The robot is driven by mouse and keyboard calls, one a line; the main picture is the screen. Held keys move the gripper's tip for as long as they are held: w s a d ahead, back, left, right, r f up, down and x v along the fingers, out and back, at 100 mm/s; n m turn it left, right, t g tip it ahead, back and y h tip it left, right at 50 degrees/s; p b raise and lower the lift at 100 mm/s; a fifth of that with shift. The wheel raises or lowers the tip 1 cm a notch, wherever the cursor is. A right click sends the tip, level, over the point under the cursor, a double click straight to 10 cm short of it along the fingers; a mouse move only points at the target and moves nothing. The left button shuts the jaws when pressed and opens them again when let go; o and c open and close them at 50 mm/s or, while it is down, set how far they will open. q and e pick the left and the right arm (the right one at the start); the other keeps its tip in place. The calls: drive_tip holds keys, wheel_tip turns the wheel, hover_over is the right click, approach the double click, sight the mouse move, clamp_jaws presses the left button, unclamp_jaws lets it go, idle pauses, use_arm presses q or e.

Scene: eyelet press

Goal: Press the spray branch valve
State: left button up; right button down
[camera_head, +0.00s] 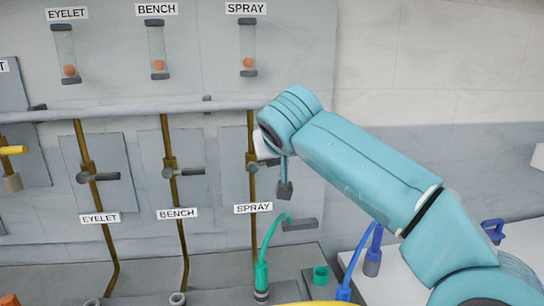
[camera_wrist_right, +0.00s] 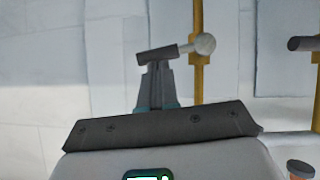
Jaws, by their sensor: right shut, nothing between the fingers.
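The spray branch valve (camera_head: 252,167) sits on the rightmost brass pipe, above the lower SPRAY label (camera_head: 253,208). In the head view my right wrist partly covers its right side. The right wrist view shows its grey lever (camera_wrist_right: 160,54) lying nearly level, with a round pale hub (camera_wrist_right: 205,44) at the brass pipe. My right gripper (camera_wrist_right: 157,68) is shut and empty, its fingertips at the lever. I cannot tell whether they touch it. My left gripper is not in view.
The bench valve (camera_head: 169,172) and eyelet valve (camera_head: 83,177) stand to the left, levers level. Sight tubes (camera_head: 248,50) with orange balls hang above the horizontal pipe (camera_head: 130,112). A green hose (camera_head: 262,262) and blue hose (camera_head: 350,270) rise below my right arm.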

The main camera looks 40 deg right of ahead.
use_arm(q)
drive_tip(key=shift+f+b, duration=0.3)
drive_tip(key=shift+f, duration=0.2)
use_arm(e)
drive_tip(key=shift+s+d+f, duration=0.1)
drive_tip(key=shift+d+f, duration=0.1)
drive_tip(key=shift+f, duration=0.25)
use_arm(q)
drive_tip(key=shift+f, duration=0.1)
use_arm(e)
drive_tip(key=shift+d, duration=0.1)
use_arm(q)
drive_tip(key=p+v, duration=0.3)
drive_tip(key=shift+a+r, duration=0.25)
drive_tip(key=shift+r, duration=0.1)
use_arm(e)
drive_tip(key=w+d+r+v, duration=0.1)
drive_tip(key=r+v, duration=0.1)
drive_tip(key=v, duration=1)
drive_tip(key=shift+s+d+r, duration=0.15)
drive_tip(key=shift+s+r, duration=0.1)
drive_tip(key=shift+r, duration=0.15)
